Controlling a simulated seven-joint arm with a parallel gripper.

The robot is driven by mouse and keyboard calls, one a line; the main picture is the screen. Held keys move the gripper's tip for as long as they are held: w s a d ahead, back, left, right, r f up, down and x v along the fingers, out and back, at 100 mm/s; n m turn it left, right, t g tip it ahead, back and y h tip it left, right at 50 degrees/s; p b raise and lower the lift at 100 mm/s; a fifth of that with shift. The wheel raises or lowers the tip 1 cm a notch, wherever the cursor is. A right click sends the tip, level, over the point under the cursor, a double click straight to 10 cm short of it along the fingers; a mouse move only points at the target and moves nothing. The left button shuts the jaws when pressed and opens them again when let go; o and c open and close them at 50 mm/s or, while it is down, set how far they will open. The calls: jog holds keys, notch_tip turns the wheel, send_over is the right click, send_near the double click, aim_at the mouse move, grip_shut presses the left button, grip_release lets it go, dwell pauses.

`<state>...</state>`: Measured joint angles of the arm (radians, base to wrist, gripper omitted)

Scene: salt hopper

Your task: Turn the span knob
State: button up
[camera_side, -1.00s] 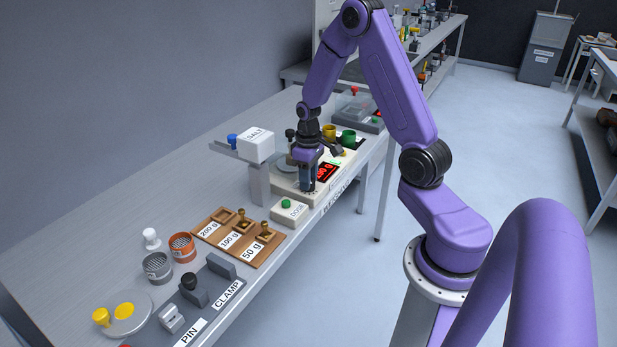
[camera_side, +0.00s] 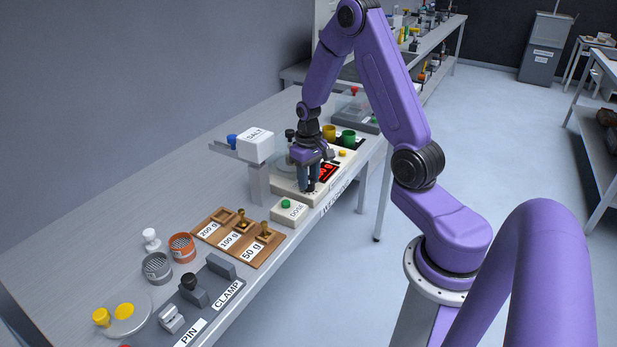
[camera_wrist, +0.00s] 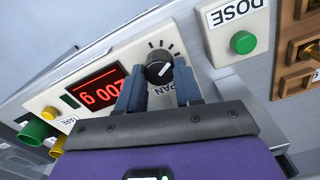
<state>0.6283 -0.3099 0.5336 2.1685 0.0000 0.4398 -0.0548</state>
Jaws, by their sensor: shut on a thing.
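The span knob (camera_wrist: 159,69) is a black round knob with a white pointer line, on the cream scale body (camera_wrist: 60,97) in the wrist view. Tick marks and a partly covered SPAN label surround it. My gripper (camera_wrist: 158,84) has its two blue-grey fingers on either side of the knob, shut on it. The red display (camera_wrist: 98,91) reads about 200 g.
The DOSE box with its green button (camera_wrist: 243,42) stands close beside the scale. A yellow TARE button (camera_wrist: 49,112) and green and yellow cups (camera_side: 348,137) are at the other side. The salt hopper (camera_side: 255,146) and the wooden weight tray (camera_side: 262,255) are nearby.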

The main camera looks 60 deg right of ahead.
aim_at(309, 180)
jog(key=o, duration=1)
jog(key=shift+o, duration=0.2)
jog(key=shift+r, duration=0.1)
notch_tip(309, 180, up, 17)
jog(key=shift+r, duration=0.15)
jog(key=shift+a, duration=0.1)
